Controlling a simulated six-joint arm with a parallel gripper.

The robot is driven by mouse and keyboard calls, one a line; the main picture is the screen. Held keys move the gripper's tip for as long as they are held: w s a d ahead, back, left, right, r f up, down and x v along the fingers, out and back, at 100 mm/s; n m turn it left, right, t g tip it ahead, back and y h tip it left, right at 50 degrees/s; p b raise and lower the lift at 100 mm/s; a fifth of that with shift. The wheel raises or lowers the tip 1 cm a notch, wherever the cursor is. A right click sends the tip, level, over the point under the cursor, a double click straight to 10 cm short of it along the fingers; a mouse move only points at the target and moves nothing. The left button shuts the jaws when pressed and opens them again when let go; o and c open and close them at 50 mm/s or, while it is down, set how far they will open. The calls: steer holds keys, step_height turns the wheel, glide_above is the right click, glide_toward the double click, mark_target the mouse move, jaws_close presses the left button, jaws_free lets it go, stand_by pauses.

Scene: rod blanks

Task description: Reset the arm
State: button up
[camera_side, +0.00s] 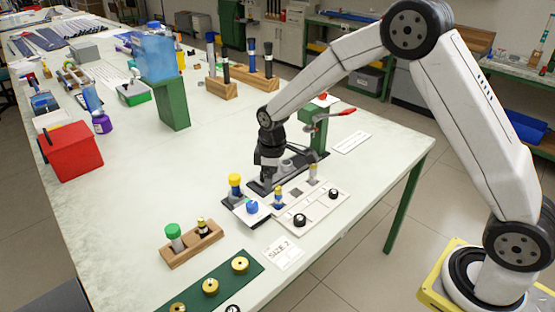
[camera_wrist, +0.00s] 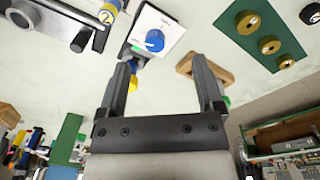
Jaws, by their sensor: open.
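My gripper (camera_side: 268,178) is over the near part of the table, by the green clamp stand; its fingers are hard to make out there. In the wrist view my gripper (camera_wrist: 162,62) is open, with only white table between its fingers. A white box with a blue knob (camera_side: 252,207) stands just in front; it also shows beyond the fingertips in the wrist view (camera_wrist: 155,40). A blue rod with a yellow band (camera_side: 278,198) and a pale rod with a yellow top (camera_side: 313,174) stand at a white plate (camera_side: 308,208). A yellow-capped piece (camera_side: 235,185) stands nearby.
A wooden block (camera_side: 192,246) holds a green-capped rod (camera_side: 174,236) and a smaller one. A green strip (camera_side: 225,278) bears brass rings. The green stand has a red-handled clamp (camera_side: 337,113). A red box (camera_side: 72,152) stands left.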

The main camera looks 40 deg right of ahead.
steer(key=s+d+r+m+t, duration=0.1)
steer(key=s+m, duration=0.3)
steer(key=s, duration=0.6)
steer(key=s+d+r+m, duration=0.2)
steer(key=s+r+m, duration=0.1)
steer(key=s, duration=0.8)
steer(key=shift+r+m+t, duration=0.2)
steer(key=shift+m+t, duration=0.2)
